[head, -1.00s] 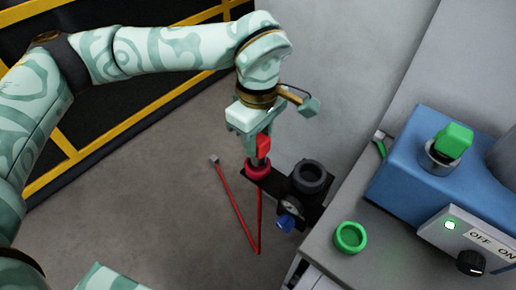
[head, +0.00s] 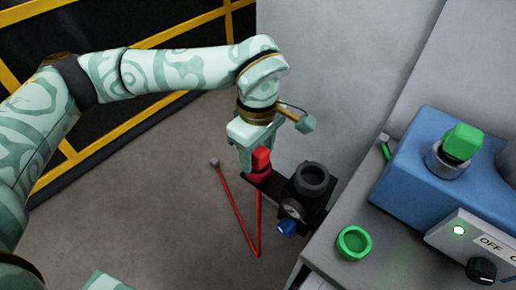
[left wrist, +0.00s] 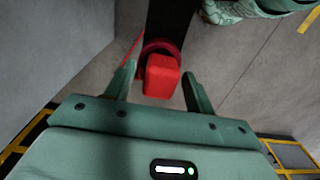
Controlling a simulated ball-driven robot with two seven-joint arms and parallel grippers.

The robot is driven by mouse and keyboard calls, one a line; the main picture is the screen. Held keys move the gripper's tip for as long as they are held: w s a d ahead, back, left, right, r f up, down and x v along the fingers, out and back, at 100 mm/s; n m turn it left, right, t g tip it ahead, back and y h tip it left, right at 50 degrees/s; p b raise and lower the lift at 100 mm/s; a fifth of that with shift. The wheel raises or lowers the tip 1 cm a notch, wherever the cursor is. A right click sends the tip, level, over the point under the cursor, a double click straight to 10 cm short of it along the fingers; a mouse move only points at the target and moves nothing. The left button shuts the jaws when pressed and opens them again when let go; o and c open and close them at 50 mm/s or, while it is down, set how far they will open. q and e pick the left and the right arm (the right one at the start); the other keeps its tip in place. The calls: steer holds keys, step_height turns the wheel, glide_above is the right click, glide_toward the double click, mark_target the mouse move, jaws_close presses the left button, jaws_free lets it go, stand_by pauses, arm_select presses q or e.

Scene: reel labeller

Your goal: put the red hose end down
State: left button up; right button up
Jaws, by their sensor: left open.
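The red hose end (head: 262,157) is a red block standing upright in a dark red ring (head: 257,177) on the black bracket (head: 284,198). My left gripper (head: 258,152) is above the ring with its fingers on either side of the block. In the left wrist view the hose end (left wrist: 161,78) sits between the spread fingers of the gripper (left wrist: 159,70), with a gap on each side. The ring (left wrist: 162,46) shows behind it. The red hose (head: 258,225) hangs below the bracket and loops up to a small grey end. My right gripper is not seen.
The bracket also carries a dark round cup (head: 312,178), a gauge (head: 292,208) and a blue knob (head: 287,227). To the right, a grey bench (head: 385,255) holds a green ring (head: 354,243) and a blue machine (head: 410,185) with a green block. A yellow-framed barrier stands behind my left arm.

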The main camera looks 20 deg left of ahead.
mark_target(258, 150)
arm_select(q)
steer(key=shift+r, duration=0.15)
step_height(258, 150, up, 12)
steer(key=p, duration=0.3)
steer(key=shift+p, duration=0.35)
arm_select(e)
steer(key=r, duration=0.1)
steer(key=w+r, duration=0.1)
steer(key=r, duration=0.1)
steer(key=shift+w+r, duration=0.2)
